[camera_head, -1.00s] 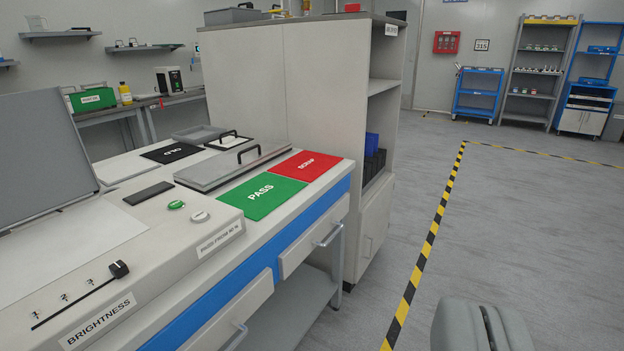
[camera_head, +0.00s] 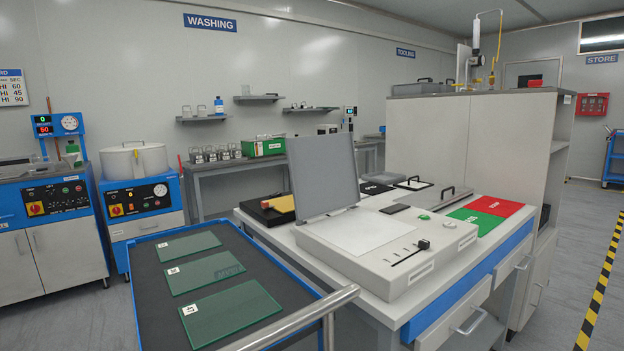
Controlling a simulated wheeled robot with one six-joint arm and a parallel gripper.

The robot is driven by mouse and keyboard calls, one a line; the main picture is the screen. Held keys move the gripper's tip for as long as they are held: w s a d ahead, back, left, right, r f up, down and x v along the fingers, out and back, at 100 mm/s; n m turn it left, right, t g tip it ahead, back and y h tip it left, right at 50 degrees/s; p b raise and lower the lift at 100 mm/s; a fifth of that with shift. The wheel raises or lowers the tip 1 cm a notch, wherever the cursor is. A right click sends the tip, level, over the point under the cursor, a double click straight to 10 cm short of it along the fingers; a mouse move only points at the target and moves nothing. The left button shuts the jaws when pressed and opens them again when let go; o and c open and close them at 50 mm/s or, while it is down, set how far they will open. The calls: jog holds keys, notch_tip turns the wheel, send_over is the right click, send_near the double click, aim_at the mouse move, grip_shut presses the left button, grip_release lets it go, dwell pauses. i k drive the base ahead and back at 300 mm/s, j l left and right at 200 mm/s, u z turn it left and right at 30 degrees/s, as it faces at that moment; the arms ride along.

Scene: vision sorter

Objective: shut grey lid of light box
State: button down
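The light box (camera_head: 372,262) is a pale grey console on the white bench, with a white glowing-type panel (camera_head: 358,233) on top. Its grey lid (camera_head: 322,172) stands open, nearly upright and tilted slightly back, along the left side of the panel. A dark slider knob (camera_head: 423,244) and a green button (camera_head: 423,217) are on the console top. My gripper is not in view, so I cannot tell its state or its distance from the lid.
A blue-edged cart (camera_head: 146,289) with several glass plates (camera_head: 231,312) and a metal handle (camera_head: 296,324) stands in front and left of the bench. Green (camera_head: 474,221) and red (camera_head: 495,206) mats lie right of the box. A tall cabinet (camera_head: 480,145) stands behind.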

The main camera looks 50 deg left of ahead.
aim_at(322, 169)
jog(key=k+j, duration=0.15)
jog(key=j, duration=0.25)
jog(key=k+j+z, duration=0.15)
jog(key=j, duration=0.25)
jog(key=k+j, duration=0.15)
jog(key=j, duration=0.2)
jog(key=k+j+z, duration=0.1)
jog(key=j, duration=0.3)
jog(key=k+j, duration=0.3)
jog(key=j+z, duration=0.1)
jog(key=j, duration=0.55)
jog(key=j+z, duration=0.1)
jog(key=j, duration=0.55)
jog(key=k+j, duration=0.1)
jog(key=j, duration=0.5)
jog(key=j+z, duration=0.15)
jog(key=j, duration=0.5)
jog(key=i+j, duration=0.1)
jog(key=j, duration=0.7)
jog(key=i+j, duration=0.15)
jog(key=j, duration=0.2)
jog(key=z, duration=0.05)
